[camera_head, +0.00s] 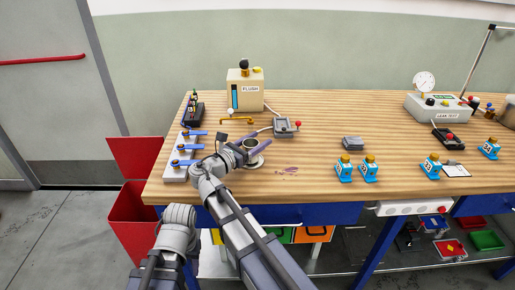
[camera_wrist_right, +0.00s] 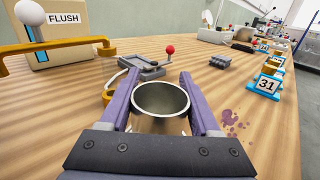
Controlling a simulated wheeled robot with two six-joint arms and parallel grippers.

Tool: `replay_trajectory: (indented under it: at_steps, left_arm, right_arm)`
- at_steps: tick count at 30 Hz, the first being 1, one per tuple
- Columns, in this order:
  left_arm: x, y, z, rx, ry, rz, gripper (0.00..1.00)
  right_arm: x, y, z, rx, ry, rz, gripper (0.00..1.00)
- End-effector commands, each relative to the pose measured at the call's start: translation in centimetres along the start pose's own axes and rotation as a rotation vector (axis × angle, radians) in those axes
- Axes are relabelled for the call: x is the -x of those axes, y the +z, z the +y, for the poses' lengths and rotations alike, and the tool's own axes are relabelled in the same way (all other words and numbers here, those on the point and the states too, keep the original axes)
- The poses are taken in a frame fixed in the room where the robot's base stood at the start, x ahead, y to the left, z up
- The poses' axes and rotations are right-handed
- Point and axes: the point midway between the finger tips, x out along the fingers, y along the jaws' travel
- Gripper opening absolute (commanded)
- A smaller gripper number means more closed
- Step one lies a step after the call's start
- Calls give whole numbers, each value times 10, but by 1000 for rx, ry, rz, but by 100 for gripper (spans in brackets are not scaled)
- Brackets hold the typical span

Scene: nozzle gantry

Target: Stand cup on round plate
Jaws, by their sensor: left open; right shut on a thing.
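The grey metal cup (camera_head: 250,144) is upright between the purple fingers of my right gripper (camera_head: 247,151). In the right wrist view the cup (camera_wrist_right: 160,98) shows its open round rim, with my right gripper (camera_wrist_right: 162,110) shut on its sides. A pale round edge, likely the round plate (camera_head: 256,162), shows just below the cup in the head view, partly hidden by the gripper. I cannot tell whether the cup touches it. My left arm shows at the lower left of the head view; its fingers are not in view.
A FLUSH box (camera_head: 245,90) with a brass spout (camera_head: 235,119) stands behind. A grey lever box (camera_head: 286,127) is beyond the cup. A white block with blue handles (camera_head: 178,163) is at left. Blue numbered blocks (camera_head: 344,170) stand at right. A purple stain (camera_head: 287,171) marks the table.

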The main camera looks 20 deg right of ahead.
Motion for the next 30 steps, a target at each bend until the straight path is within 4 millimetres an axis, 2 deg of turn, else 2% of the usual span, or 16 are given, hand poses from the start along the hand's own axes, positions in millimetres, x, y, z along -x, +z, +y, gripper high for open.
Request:
replay_trajectory:
  at_steps: [1,8,13,14,21,30]
  left_arm:
    - [-6,0,1,0,0,0,45]
    - [-3,0,0,0,0,0,45]
    - [-8,0,1,0,0,0,45]
    - [-7,0,1,0,0,0,45]
    - [-6,0,1,0,0,0,45]
    - [-5,0,0,0,0,0,45]
  right_arm:
    - [0,-6,0,0,0,0,5]
    - [0,-3,0,0,0,0,5]
    - [0,-8,0,0,0,0,5]
    - [0,-7,0,0,0,0,67]
    - [0,-6,0,0,0,0,93]
    - [0,-5,0,0,0,0,93]
